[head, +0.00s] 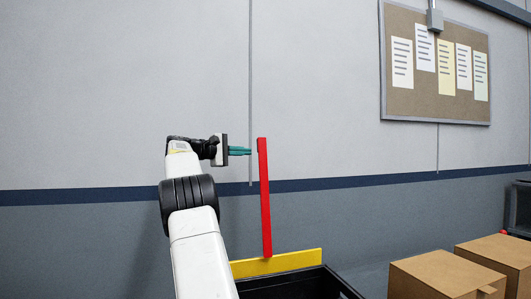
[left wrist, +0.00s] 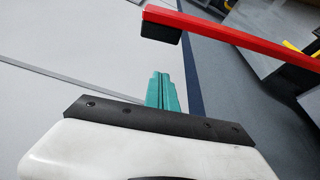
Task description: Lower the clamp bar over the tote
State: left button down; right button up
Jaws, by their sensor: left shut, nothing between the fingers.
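The red clamp bar (head: 264,200) stands nearly upright, its lower end at a yellow board (head: 290,262) on the far side of a black tote (head: 335,283). Only the tote's upper part shows at the bottom edge. My left gripper (head: 243,151) is shut and empty, just left of the bar's upper end in the head view. In the left wrist view, the teal fingers (left wrist: 163,90) are together. The bar (left wrist: 235,38) crosses beyond them, with a black block (left wrist: 160,33) at its near end; a gap shows between. My right gripper is out of view.
Two cardboard boxes (head: 432,276) stand at the lower right. A dark frame or bin (head: 518,210) shows at the right edge. A grey wall with a notice board (head: 435,75) is behind. The space above the tote, right of the bar, looks clear.

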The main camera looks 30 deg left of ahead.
pick_arm(q)
jog(key=shift+s+d+r, duration=0.15)
jog(key=shift+s+d, duration=0.05)
jog(key=shift+d, duration=0.75)
jog(key=shift+s+d+r, duration=0.15)
jog(key=shift+s+d, duration=0.05)
jog(key=shift+d, duration=0.75)
